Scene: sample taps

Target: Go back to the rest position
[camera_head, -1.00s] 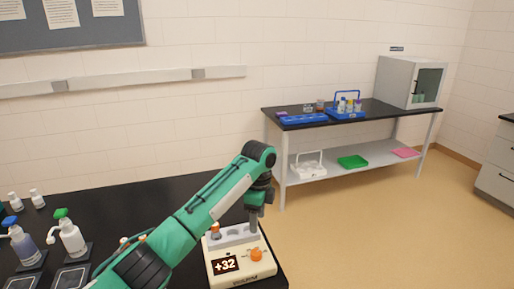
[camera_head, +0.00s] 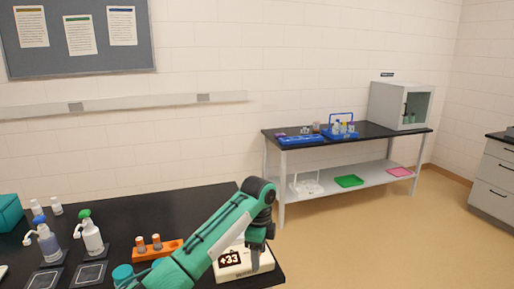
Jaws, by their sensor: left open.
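My left gripper (camera_head: 257,252) points down over the white device (camera_head: 262,268) at the front right corner of the black bench (camera_head: 130,215). The device's display reads +33. The gripper is open; its fingertips are small and dark here, and I cannot tell whether they touch the device. My green arm hides part of the device. My right gripper is not in view.
An orange rack (camera_head: 171,249) with capped vials stands left of my arm. Two spray bottles (camera_head: 92,236) (camera_head: 47,242) stand further left. A side table (camera_head: 385,143) with blue trays and a grey cabinet (camera_head: 395,104) are across open floor.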

